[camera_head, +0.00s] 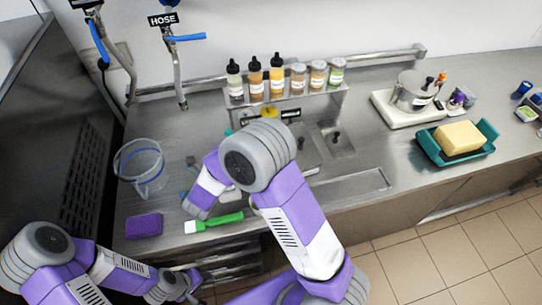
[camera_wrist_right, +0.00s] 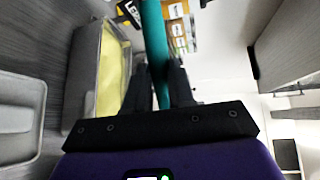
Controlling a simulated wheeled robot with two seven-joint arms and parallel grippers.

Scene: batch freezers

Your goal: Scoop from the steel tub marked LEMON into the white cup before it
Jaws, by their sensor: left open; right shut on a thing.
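In the right wrist view my right gripper (camera_wrist_right: 158,75) is shut on a teal handle (camera_wrist_right: 153,30), which runs out of the top of the view. Its far end is hidden. A steel tub (camera_wrist_right: 82,75) with yellow contents lies left of the handle; a black label at its far end is only partly readable. In the head view yellow contents (camera_head: 268,112) and a dark label show behind my right arm, which hides most of that tub and my right gripper. I cannot make out the white cup. My left gripper (camera_head: 190,282) is open and empty, low at the left.
Bottles and jars (camera_head: 276,76) stand on a shelf behind. A clear round container (camera_head: 139,165), purple sponge (camera_head: 144,226) and green-handled tool (camera_head: 217,221) lie left. A scale with a steel pot (camera_head: 413,90) and a teal tray with a yellow block (camera_head: 459,137) stand right.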

